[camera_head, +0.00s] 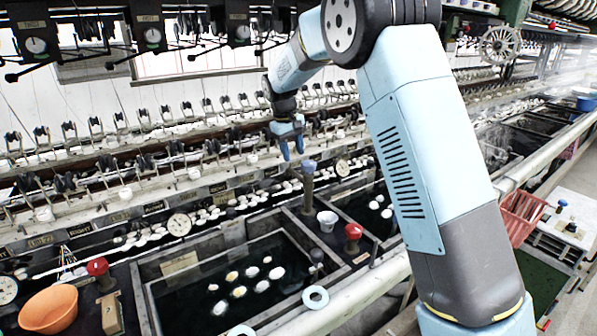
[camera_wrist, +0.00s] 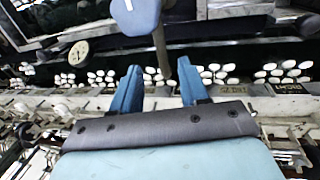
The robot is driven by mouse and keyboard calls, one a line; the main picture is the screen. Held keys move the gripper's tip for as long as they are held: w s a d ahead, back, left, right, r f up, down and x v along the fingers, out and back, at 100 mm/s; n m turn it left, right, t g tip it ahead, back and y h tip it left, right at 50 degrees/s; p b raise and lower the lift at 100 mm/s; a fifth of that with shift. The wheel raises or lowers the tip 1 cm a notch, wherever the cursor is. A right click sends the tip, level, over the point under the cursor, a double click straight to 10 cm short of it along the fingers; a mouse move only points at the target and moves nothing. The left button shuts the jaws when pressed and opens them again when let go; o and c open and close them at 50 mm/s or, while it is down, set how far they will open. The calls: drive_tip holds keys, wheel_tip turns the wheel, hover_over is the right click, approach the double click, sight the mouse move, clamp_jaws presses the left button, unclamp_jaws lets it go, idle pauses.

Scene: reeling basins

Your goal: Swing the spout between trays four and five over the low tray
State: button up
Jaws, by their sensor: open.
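A grey upright post with a blue-grey cap (camera_head: 308,168), apparently the spout, stands at the back of the divider between two dark water trays. The near tray (camera_head: 150,275) holds several white and yellowish cocoons; the tray (camera_head: 345,212) to its right holds a few. I cannot tell which is the low tray. My gripper (camera_head: 292,153) is open and empty, pointing down, just above and left of the cap. In the wrist view, the capped post (camera_wrist: 137,14) appears beyond my open fingers (camera_wrist: 158,72), apart from them.
Red knobs (camera_head: 353,231) (camera_head: 97,266) and a white cup (camera_head: 327,220) stand on the dividers. An orange bowl (camera_head: 48,309) is at lower left. Rows of reeling guides (camera_head: 140,175) run behind the trays. A pale rail (camera_head: 345,297) runs along the front.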

sight(298, 174)
drive_tip(key=f, duration=0.2)
drive_tip(key=d+f, duration=0.1)
drive_tip(key=f, duration=0.2)
drive_tip(key=w+f, duration=0.1)
drive_tip(key=f, duration=0.2)
drive_tip(key=shift+d, duration=0.2)
drive_tip(key=shift+r, duration=0.1)
clamp_jaws()
drive_tip(key=shift+d, duration=0.1)
